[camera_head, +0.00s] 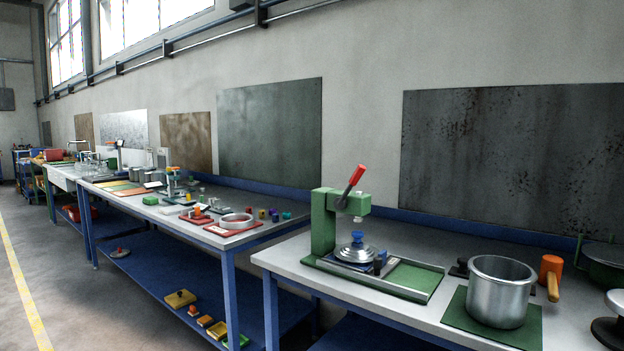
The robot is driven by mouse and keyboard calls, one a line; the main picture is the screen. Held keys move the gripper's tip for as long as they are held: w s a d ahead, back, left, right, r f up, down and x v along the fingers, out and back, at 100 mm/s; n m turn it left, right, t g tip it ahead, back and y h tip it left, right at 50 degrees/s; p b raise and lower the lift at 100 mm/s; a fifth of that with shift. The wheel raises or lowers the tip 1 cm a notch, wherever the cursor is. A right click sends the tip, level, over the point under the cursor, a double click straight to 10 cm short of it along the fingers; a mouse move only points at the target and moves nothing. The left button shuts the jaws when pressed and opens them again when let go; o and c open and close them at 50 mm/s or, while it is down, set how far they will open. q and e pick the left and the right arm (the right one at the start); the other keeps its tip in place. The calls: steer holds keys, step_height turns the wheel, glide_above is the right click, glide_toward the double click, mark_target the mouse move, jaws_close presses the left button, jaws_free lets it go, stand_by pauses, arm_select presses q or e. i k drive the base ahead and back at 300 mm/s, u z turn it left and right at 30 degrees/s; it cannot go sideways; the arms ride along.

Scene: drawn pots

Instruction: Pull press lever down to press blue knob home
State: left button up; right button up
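A green press (323,222) stands on the near bench. Its lever (353,182) has a red handle and points up and to the right. A blue knob (357,238) sits on top of a silver lid (357,252) under the press head. The lid rests on a plate at the left part of the press base. A pale ram tip shows above the knob, and it looks apart from the knob. Neither of my grippers is in view.
A steel pot (501,292) stands on a green mat (459,318) right of the press. An orange mallet (551,270) and a dark green pot (604,262) are farther right. A green tray area (412,276) beside the lid is bare. Another bench (205,228) with small parts lies to the left.

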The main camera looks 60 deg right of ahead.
mark_target(341, 203)
steer(key=i, duration=0.15)
steer(key=z, duration=2.1)
steer(key=k, duration=0.4)
steer(key=u, duration=0.85)
steer(key=i, duration=1.65)
steer(key=z, duration=0.45)
